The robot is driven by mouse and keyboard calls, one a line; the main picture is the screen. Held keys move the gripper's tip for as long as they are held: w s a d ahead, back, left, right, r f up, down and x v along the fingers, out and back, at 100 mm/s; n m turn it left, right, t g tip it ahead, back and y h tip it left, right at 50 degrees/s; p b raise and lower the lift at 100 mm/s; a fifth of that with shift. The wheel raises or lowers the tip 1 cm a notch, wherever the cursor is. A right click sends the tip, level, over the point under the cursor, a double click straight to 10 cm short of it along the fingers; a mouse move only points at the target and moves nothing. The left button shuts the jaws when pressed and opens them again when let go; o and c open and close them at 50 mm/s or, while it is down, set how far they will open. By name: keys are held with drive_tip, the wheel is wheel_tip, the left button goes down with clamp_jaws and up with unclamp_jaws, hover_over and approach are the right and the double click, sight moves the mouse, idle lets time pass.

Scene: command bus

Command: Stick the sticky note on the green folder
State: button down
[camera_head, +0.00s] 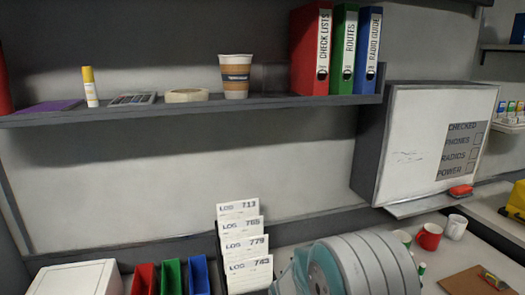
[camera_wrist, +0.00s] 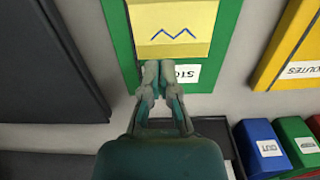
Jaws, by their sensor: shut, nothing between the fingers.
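The green folder (camera_wrist: 121,45) is upright against the grey wall in the wrist view, with a white label partly hidden behind my fingers. A yellow sticky note (camera_wrist: 172,18) with a blue zigzag line lies over the folder's face; its top is cut off by the frame. Whether it is pressed flat all over I cannot tell. My gripper (camera_wrist: 158,68) is shut and empty, its fingertips close to the note's lower edge in the picture. The head view shows neither the note, this folder nor my gripper's fingers. A green binder (camera_head: 342,50) there stands on the shelf.
A yellow folder (camera_wrist: 292,45) is on the wall at the right of the wrist view. Blue (camera_wrist: 258,146) and green (camera_wrist: 298,140) bins are below it. A dark panel (camera_wrist: 45,60) is at the left. The head view shows a loaded shelf (camera_head: 200,110) and log cards (camera_head: 245,245).

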drive_tip(key=shift+f, duration=1.3)
idle(0.9)
drive_tip(key=shift+r, duration=0.15)
drive_tip(key=shift+r, duration=2.4)
drive_tip(key=shift+r, duration=0.35)
drive_tip(key=s+d+r+t, duration=0.2)
drive_tip(key=s+d+r, duration=0.1)
drive_tip(key=r, duration=0.7)
drive_tip(key=s+d+r+m+t, duration=0.1)
drive_tip(key=s+d+r, duration=0.2)
drive_tip(key=s+r, duration=0.4)
drive_tip(key=s+d+r+m+t, duration=0.2)
drive_tip(key=s+d+r, duration=0.2)
drive_tip(key=s+r, duration=0.4)
drive_tip(key=shift+s+t, duration=0.3)
drive_tip(key=shift+s, duration=0.65)
